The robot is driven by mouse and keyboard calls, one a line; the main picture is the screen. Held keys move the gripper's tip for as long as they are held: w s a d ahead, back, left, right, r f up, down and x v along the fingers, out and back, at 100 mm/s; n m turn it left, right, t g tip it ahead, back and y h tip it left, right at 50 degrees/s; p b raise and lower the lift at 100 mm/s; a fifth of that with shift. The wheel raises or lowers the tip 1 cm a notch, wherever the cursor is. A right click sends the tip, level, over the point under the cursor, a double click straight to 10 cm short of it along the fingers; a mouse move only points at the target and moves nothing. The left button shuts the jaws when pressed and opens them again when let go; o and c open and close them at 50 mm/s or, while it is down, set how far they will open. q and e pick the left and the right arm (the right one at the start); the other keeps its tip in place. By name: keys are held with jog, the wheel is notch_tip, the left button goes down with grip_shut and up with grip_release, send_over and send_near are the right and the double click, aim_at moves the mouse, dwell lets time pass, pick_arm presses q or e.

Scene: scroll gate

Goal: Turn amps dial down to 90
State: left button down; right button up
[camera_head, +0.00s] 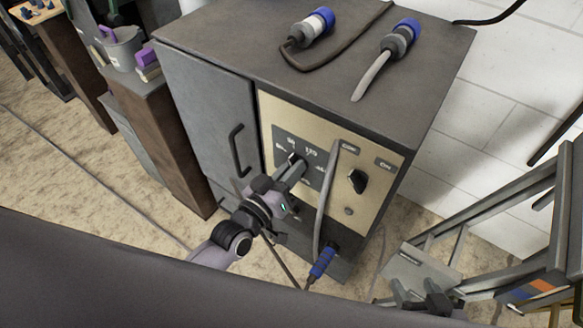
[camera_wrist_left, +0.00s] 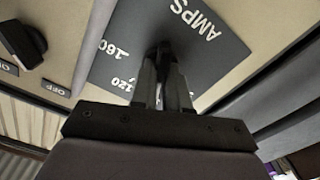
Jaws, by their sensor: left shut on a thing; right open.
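The amps dial (camera_head: 293,157) is a dark knob on a dark grey plate (camera_head: 316,178) on the cabinet's beige front panel. My left gripper (camera_head: 297,165) reaches it from the front and is shut on the knob. In the left wrist view my left gripper's fingers (camera_wrist_left: 163,82) close around the black dial (camera_wrist_left: 160,52), hiding most of it. The plate (camera_wrist_left: 215,65) reads AMPS, with 120 and what looks like 160 beside the knob, upside down. The dial's pointer is hidden. My right gripper (camera_head: 428,300) is open and empty at the lower right.
The grey cabinet (camera_head: 215,110) has a door handle (camera_head: 236,150) left of the panel. A black switch (camera_head: 357,181) sits right of the dial. A grey cable (camera_head: 326,200) with a blue plug (camera_head: 322,262) hangs close to my left gripper. Two blue-capped connectors (camera_head: 310,27) (camera_head: 400,40) lie on top.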

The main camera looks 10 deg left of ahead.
dwell(0.3)
pick_arm(q)
jog(key=c, duration=1.1)
grip_release()
jog(key=shift+p+v, duration=0.4)
jog(key=shift+v, duration=3.15)
jog(key=s+a+m+g+y+p, duration=0.1)
jog(key=s+a+g+p, duration=0.1)
jog(key=s+p, duration=0.2)
jog(key=s+a+r+m+g+y+p, duration=0.1)
jog(key=s+a+g+y+p, duration=0.1)
jog(key=s+a+p, duration=0.1)
jog(key=s+a+r+m+g+y+p, duration=0.1)
jog(key=s+a+g+p, duration=0.1)
jog(key=s+a+p, duration=0.1)
jog(key=shift+s+r+y+p, duration=0.15)
jog(key=shift+s+y+p, duration=0.15)
jog(key=shift+s+p, duration=0.55)
